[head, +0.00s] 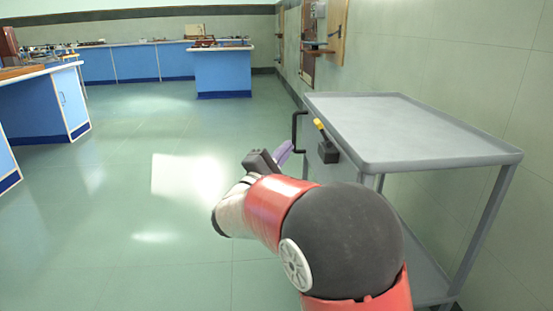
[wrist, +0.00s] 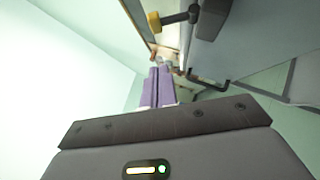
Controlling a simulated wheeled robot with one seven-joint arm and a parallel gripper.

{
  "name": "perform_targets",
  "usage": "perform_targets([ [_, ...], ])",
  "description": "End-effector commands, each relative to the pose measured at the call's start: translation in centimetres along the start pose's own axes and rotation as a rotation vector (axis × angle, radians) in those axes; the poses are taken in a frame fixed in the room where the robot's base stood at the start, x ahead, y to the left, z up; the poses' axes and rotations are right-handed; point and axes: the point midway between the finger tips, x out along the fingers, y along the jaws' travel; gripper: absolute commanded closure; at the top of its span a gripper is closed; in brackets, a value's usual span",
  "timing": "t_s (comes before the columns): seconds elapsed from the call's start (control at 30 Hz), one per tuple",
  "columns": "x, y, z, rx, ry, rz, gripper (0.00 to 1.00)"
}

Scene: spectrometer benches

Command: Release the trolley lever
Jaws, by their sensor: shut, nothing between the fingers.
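The grey trolley (head: 425,128) stands at the right along the wall. Its lever (head: 320,127), with a yellow grip, rises tilted from a dark block (head: 328,152) on the trolley's left end. In the wrist view the lever's yellow grip (wrist: 154,22) is at the top, with its dark stem running right to the block (wrist: 212,18). My gripper (head: 287,148) has purple fingers, shut and empty, just left of the block. In the wrist view the fingers (wrist: 158,72) are together below the yellow grip and appear apart from it.
A black handle (head: 298,132) sticks out from the trolley's left end, close to my fingers; it also shows in the wrist view (wrist: 208,82). Blue benches (head: 222,72) stand at the back and left. The green floor on the left is clear.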

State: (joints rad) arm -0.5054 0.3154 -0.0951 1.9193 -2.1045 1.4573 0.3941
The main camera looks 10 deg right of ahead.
Motion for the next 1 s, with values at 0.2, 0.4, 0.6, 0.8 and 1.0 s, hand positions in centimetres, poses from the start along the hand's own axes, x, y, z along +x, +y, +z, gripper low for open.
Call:
perform_targets([
  [0.2, 4.4, 0.2, 0.7, 0.0, -0.003, 0.0, 1.0],
  [0.4, 6.0, 0.1, 2.4, 0.0, -0.001, 0.0, 1.0],
  [0.6, 6.4, 0.0, 2.9, 0.001, 0.0, 0.0, 1.0],
  [0.8, 6.4, 0.0, 2.9, 0.0, 0.0, 0.0, 1.0],
  [1.0, 6.5, 0.1, 2.9, 0.008, 0.0, -0.007, 1.0],
])
